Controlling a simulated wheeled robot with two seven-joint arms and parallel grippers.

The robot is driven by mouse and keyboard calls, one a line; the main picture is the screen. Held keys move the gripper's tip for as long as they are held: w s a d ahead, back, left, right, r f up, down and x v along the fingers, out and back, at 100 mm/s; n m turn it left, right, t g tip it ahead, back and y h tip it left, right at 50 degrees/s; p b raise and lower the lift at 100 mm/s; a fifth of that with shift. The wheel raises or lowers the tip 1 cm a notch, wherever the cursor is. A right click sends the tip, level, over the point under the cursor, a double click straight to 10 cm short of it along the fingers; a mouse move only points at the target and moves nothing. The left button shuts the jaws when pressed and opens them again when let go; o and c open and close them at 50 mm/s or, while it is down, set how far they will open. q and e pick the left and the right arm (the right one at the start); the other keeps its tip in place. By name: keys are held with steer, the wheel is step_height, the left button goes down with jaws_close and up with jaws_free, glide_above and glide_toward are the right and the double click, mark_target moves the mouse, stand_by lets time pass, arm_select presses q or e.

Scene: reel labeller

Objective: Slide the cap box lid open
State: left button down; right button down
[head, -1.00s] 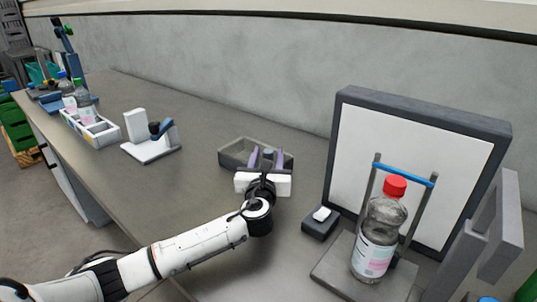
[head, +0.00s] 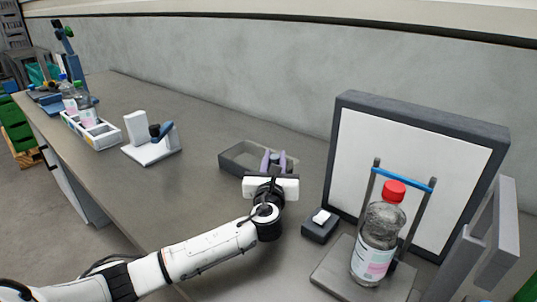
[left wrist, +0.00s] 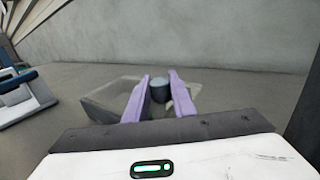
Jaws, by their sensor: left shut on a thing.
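The cap box (head: 236,166) is a low grey box on the bench near the wall; it also shows in the left wrist view (left wrist: 106,92). Its lid looks clear and is hard to make out; a part shows right of the fingers in the left wrist view (left wrist: 203,90). My left gripper (head: 273,162) is at the box's right end. Its purple fingers (left wrist: 160,98) are shut on a dark round lid knob (left wrist: 160,86). The gripper hides the near right part of the box. My right gripper is not in view.
A small dark block with a white piece (head: 320,222) lies right of the gripper. Beyond it stand a bottle with a red cap (head: 378,235) and a framed white panel (head: 385,150). A white stand (head: 150,140) and a bottle tray (head: 92,130) are at left. Bench between is clear.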

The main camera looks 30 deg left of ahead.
arm_select(q)
steer(key=d, duration=0.3)
steer(key=d+p, duration=0.1)
steer(key=d, duration=0.2)
steer(key=d+p, duration=0.1)
steer(key=d, duration=0.2)
steer(key=shift+s+d, duration=0.25)
steer(key=shift+s, duration=0.1)
steer(key=c, duration=1.5)
jaws_free()
steer(key=shift+a, duration=0.1)
steer(key=v, duration=1)
steer(key=shift+s, duration=0.2)
